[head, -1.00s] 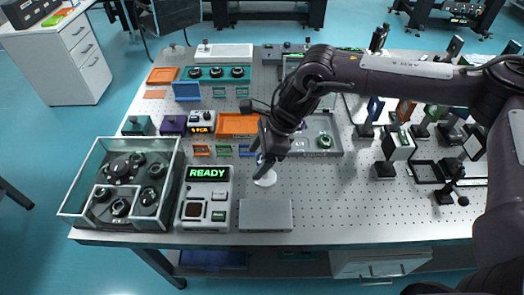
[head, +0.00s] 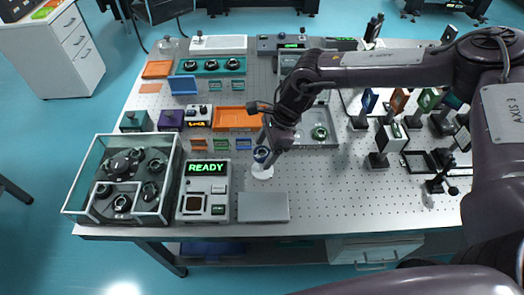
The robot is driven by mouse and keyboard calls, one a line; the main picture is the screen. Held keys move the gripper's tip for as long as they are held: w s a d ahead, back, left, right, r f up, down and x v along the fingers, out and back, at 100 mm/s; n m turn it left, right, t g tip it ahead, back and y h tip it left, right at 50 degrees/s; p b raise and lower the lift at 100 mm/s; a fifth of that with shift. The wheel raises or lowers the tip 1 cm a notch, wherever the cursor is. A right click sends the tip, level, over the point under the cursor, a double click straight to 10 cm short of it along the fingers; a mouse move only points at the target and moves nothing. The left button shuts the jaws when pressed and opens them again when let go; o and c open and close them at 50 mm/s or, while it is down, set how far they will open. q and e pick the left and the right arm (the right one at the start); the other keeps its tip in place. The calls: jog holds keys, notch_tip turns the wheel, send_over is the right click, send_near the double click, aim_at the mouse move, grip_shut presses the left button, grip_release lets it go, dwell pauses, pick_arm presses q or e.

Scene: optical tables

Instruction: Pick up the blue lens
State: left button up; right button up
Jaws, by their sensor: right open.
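The blue lens (head: 262,153) is a small round dark-rimmed piece with a blue face. It appears upright over a white round base (head: 261,172) on the perforated table, just right of the READY device. My right gripper (head: 266,146) points down at the lens from above and behind, open, with its fingers close to the lens's upper part. Whether they touch it is too small to tell. My left gripper is not in view.
The READY device (head: 204,203) and a grey flat block (head: 263,207) stand near the front edge. A glass-walled bin (head: 79,203) is at left, an orange tray (head: 237,119) behind. A grey tray (head: 332,141) holds a green-ringed lens (head: 320,133). Mounted optics stand at right.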

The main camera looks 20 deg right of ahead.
jog(key=shift+c, duration=0.3)
jog(key=c, duration=1.1)
jog(key=shift+r, duration=0.2)
